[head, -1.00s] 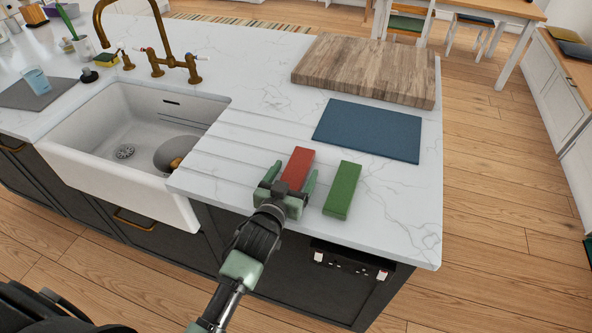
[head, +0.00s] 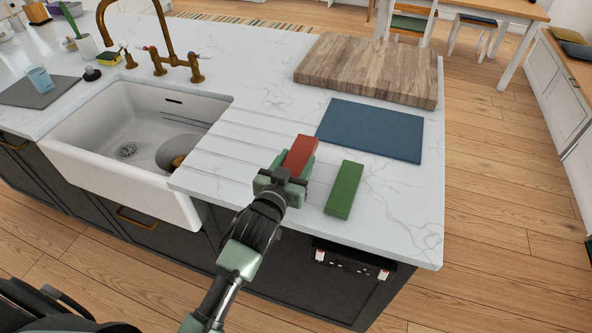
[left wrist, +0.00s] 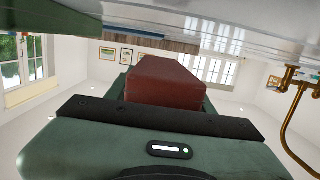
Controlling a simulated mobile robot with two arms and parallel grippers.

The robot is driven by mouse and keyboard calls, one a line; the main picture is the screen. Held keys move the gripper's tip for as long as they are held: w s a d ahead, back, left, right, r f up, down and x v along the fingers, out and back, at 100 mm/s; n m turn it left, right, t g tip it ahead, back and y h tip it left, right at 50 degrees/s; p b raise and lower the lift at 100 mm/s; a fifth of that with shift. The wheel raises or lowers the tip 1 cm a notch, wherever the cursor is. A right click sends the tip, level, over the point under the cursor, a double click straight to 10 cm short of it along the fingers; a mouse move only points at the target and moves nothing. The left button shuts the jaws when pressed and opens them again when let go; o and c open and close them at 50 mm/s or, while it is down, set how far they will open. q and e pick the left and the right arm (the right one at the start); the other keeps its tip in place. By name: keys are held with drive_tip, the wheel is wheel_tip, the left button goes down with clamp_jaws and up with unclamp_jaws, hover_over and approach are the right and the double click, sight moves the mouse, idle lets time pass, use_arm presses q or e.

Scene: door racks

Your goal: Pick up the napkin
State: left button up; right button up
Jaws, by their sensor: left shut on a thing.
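The napkin (head: 301,152) looks like a red, block-shaped fold. My left gripper (head: 290,168) is shut on its near end, with a green finger on each side. In the left wrist view the red napkin (left wrist: 166,80) sticks out beyond the jaws, and a gap shows between it and the white counter, so it is held a little above the surface. A similar green block-shaped piece (head: 344,190) lies on the counter just right of the gripper, apart from it. My right gripper is not in view.
The white marble counter (head: 400,215) has a blue mat (head: 371,130) and a wooden board (head: 367,70) behind the napkin. A white sink (head: 120,125) with a brass tap (head: 166,45) is at the left. Bare counter lies right of the green piece.

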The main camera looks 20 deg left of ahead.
use_arm(q)
wheel_tip(320, 180, up, 16)
drive_tip(key=s+a+f, duration=0.2)
drive_tip(key=s+f, duration=0.6)
drive_tip(key=s, duration=0.5)
wheel_tip(320, 180, up, 8)
hover_over(296, 161)
drive_tip(key=shift+f, duration=0.1)
wheel_tip(296, 161, down, 20)
drive_tip(key=shift+s+r+p, duration=0.1)
drive_tip(key=shift+r+p, duration=0.1)
drive_tip(key=shift+p, duration=0.15)
drive_tip(key=shift+f, duration=0.1)
drive_tip(key=shift+f, duration=0.15)
drive_tip(key=o, duration=1.3)
